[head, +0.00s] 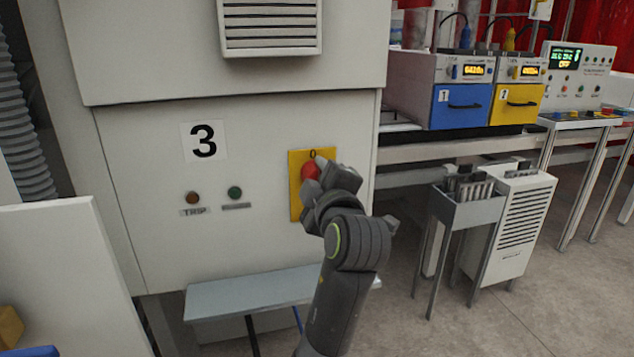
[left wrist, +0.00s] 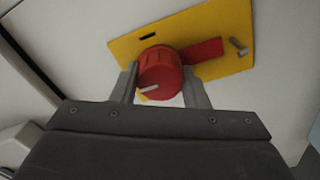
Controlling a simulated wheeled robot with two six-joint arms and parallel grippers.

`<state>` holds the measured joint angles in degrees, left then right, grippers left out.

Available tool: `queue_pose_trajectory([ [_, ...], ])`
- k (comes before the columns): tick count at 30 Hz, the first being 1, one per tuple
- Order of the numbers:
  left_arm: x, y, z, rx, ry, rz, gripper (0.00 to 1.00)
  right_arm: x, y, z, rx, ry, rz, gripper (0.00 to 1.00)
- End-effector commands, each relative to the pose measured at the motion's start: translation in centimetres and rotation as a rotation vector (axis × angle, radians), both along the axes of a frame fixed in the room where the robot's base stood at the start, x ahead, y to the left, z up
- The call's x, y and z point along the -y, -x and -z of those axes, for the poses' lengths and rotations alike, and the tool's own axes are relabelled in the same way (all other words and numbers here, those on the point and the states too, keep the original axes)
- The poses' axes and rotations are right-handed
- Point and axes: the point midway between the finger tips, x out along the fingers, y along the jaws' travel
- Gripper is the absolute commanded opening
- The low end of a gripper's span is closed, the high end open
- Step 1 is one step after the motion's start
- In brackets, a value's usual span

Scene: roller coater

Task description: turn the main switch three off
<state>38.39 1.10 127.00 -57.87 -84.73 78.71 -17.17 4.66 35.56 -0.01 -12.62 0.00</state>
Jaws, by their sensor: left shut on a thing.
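The main switch three is a red rotary knob (head: 310,171) on a yellow plate (head: 296,207), on the cabinet front (head: 130,180) marked with a black 3 (head: 204,141). A "0" shows at the top of the plate. In the left wrist view the red knob (left wrist: 160,75) sits between the two fingers of my left gripper (left wrist: 165,88), which is shut on it. A white mark shows on the knob's face. A red bar (left wrist: 203,51) lies beside the knob on the yellow plate (left wrist: 225,25). In the head view my left gripper (head: 318,180) covers part of the plate. My right gripper is not in view.
Two indicator lamps, brown (head: 192,198) and green (head: 235,192), sit left of the plate. A grey shelf (head: 235,297) juts out below. A screw (left wrist: 238,46) sticks out of the plate near the knob. Metal stands (head: 465,210) are to the right.

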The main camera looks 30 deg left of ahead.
Motion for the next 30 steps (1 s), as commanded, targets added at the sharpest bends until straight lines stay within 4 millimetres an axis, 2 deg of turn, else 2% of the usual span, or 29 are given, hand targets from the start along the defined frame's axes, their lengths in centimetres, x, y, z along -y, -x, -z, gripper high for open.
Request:
queue_pose_trajectory([
  [17, -0.01, -0.01, -0.07, 0.029, 0.023, 0.001, 0.18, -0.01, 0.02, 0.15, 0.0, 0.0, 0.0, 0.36],
  [18, -0.01, -0.01, -0.07, 0.029, 0.023, 0.001, 0.42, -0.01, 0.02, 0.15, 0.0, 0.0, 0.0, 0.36],
  [23, -0.01, -0.01, -0.04, 0.028, 0.023, 0.0, 0.63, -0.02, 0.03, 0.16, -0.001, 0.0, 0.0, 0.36],
  [30, -0.01, 0.0, -0.01, 0.027, 0.023, 0.0, 0.63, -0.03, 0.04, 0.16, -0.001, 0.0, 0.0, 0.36],
])
